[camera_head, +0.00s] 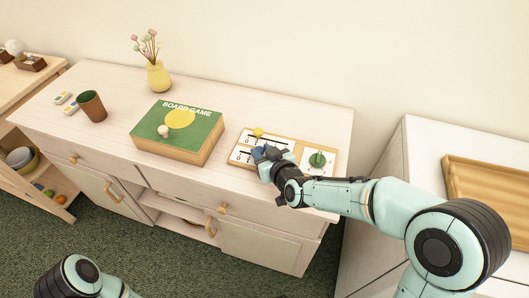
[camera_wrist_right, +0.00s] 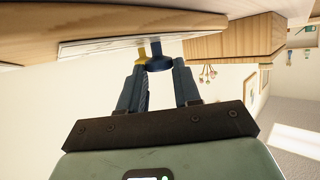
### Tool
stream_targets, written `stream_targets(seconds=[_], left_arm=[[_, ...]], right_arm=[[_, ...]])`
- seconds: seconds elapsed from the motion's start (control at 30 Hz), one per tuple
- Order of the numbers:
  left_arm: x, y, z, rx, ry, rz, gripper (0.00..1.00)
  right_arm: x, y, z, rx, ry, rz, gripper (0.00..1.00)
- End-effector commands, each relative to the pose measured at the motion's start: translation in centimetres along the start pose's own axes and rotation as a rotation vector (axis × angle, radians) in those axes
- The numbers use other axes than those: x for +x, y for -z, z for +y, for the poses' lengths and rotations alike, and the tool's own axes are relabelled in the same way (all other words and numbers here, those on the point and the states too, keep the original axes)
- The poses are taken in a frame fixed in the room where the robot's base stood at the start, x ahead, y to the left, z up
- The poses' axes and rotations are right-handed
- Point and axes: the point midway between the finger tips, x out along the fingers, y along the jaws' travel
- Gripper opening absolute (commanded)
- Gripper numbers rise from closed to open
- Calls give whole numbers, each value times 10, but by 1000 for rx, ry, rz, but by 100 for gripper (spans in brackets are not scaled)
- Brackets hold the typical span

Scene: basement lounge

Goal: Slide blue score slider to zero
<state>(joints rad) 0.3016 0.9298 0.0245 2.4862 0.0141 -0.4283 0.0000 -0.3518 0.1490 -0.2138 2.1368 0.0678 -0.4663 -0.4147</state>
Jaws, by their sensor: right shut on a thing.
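The score board (camera_head: 240,157), a wooden board with white track panels, lies on the right part of the pale cabinet top. My right gripper (camera_head: 262,154) reaches over it from the right and is shut on the blue score slider (camera_wrist_right: 158,64). In the head view the gripper mostly hides the blue slider, so its exact place on the track cannot be told. A yellow slider (camera_head: 258,132) stands on the track behind it and also shows in the right wrist view (camera_wrist_right: 141,54). My left gripper is out of view.
A green knob (camera_head: 317,158) sits on the board's right panel. A yellow vase (camera_head: 158,76) and a brown cup (camera_head: 92,106) stand farther left. The cabinet's front edge is close.

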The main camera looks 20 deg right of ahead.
Motion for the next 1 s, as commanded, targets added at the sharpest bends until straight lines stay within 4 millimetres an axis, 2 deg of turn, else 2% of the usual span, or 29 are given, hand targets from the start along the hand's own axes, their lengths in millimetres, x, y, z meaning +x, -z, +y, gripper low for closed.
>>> stream_targets(seconds=[0.3,0.67,0.7,0.77,1.0], left_arm=[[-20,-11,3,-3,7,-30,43],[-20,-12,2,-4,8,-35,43],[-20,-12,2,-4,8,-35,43],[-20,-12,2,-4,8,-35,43],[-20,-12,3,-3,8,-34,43]], right_arm=[[34,17,-39,-2,4,0,0],[39,18,-44,-1,3,4,0],[39,18,-44,-1,4,4,39],[39,18,-44,-1,3,4,58],[39,17,-43,0,2,2,58]])
